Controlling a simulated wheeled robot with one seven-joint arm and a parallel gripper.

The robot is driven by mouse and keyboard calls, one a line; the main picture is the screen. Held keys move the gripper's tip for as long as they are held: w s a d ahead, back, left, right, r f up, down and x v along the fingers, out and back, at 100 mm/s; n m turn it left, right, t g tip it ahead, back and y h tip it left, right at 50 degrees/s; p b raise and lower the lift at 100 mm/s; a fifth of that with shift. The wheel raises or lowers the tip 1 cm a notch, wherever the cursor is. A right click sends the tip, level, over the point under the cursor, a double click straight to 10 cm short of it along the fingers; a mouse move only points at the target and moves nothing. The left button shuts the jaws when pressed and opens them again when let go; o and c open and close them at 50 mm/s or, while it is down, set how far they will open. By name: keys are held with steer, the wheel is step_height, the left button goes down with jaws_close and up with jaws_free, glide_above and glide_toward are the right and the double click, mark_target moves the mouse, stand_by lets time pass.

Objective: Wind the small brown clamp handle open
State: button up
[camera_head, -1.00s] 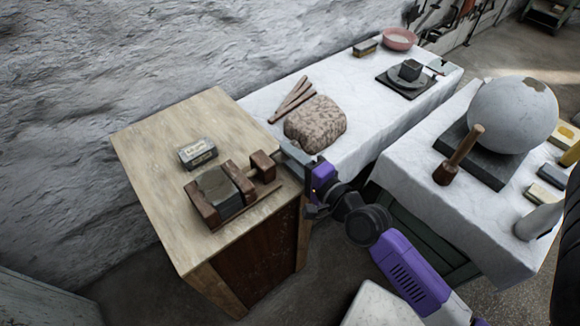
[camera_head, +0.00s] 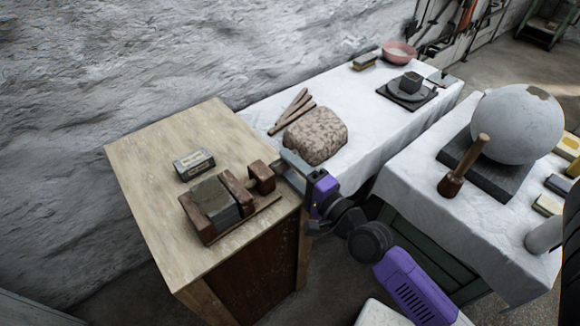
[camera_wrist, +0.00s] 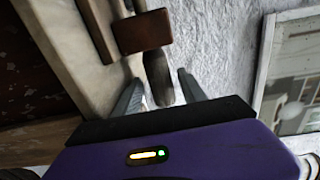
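The brown clamp (camera_head: 239,190) lies on the wooden cabinet top and grips a dark grey block (camera_head: 213,198) between its jaws. Its brown end block (camera_head: 262,176) also shows in the wrist view (camera_wrist: 142,32). The small brown handle (camera_wrist: 158,78) sticks out past that end block, between my fingers. My gripper (camera_wrist: 158,85) is open, with one finger on each side of the handle and a small gap visible at each side. In the head view my gripper (camera_head: 290,163) is at the clamp's right end, hiding the handle.
A small labelled box (camera_head: 194,164) lies behind the clamp on the cabinet (camera_head: 150,215). A lumpy brown stone (camera_head: 315,135) and sticks (camera_head: 292,111) lie on the white-covered table (camera_head: 350,120) beside my gripper. A large sphere (camera_head: 517,122) and mallet (camera_head: 463,170) are at right.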

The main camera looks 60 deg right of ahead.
steer(key=shift+r+p, duration=0.25)
steer(key=shift+p, duration=0.45)
steer(key=g+p, duration=0.1)
steer(key=p, duration=0.2)
steer(key=shift+r, duration=0.2)
steer(key=g+p, duration=0.1)
steer(key=p, duration=0.4)
steer(key=g+y+p, duration=0.1)
steer(key=p, duration=0.3)
steer(key=shift+r+g+p, duration=0.25)
steer(key=shift+g+p, duration=0.15)
steer(key=g+p, duration=0.1)
steer(key=p, duration=0.2)
steer(key=shift+w, duration=0.1)
